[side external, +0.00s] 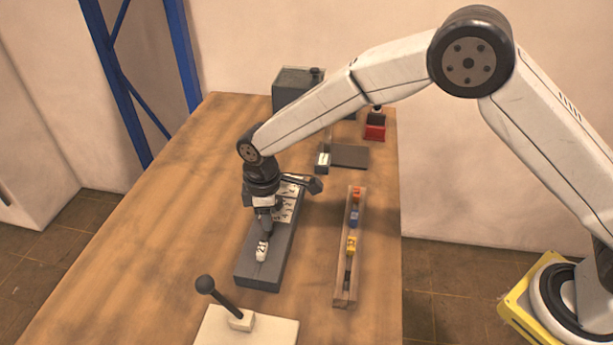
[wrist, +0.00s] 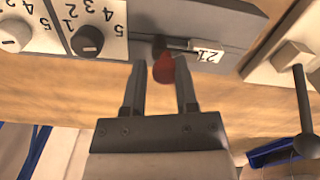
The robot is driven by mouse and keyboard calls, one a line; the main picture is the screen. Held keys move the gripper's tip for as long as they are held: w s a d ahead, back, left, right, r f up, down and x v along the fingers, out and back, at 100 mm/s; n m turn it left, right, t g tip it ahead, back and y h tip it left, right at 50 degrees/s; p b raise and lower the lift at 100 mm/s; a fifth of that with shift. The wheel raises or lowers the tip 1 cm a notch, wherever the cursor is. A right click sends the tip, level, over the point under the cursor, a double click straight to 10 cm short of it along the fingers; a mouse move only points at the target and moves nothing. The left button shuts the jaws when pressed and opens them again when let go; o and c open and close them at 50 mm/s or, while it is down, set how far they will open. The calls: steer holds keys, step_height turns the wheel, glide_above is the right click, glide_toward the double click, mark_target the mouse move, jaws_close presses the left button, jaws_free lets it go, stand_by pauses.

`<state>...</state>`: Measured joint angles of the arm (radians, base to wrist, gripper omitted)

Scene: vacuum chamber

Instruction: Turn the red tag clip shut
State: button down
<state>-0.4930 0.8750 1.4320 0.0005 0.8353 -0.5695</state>
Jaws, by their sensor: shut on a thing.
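The red tag clip (wrist: 164,70) shows in the wrist view at the edge of the grey panel (wrist: 225,20), beside a small white tag marked with numerals (wrist: 207,51). My gripper (wrist: 160,72) has one finger on each side of the clip and is shut on it. In the side external view my gripper (side external: 264,222) points down at the panel (side external: 256,278), just behind the white tag (side external: 262,251). The clip is hidden there by the gripper.
A black-knobbed lever (side external: 222,305) stands on a pale plate in front. A wooden rack (side external: 344,297) with coloured pieces lies to the right. The table left of the panel is clear.

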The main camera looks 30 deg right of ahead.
steer(key=shift+c, duration=1.9)
jaws_free()
steer(key=shift+r, duration=0.1)
steer(key=shift+r, duration=3.85)
steer(key=shift+d, duration=0.1)
